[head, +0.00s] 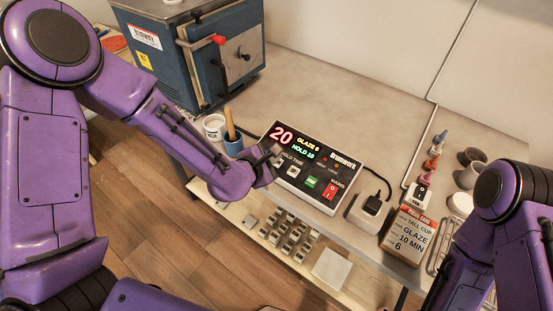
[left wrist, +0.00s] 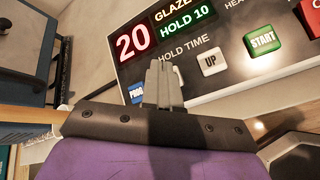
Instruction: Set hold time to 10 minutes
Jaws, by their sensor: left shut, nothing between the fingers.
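The black Bramwerk controller (head: 318,160) stands on the workbench. Its display reads a red 20, GLAZE with an unclear digit, and HOLD 10; HOLD 10 (left wrist: 187,23) is clear in the left wrist view. My left gripper (head: 274,158) is at the controller's left side, shut and empty. In the left wrist view its fingertips (left wrist: 163,72) cover the panel between the blue PROG button (left wrist: 137,93) and the white UP button (left wrist: 210,63); contact cannot be told. The green START button (left wrist: 262,41) is to the right. My right gripper is out of view.
A card (head: 408,238) reads TALL CUP, GLAZE, 10 MIN, 6. A blue kiln (head: 205,60) stands at the back left, with a brush cup (head: 233,146) nearby. A white box (head: 369,211) with a cable is right of the controller. Small tiles (head: 288,236) lie in front.

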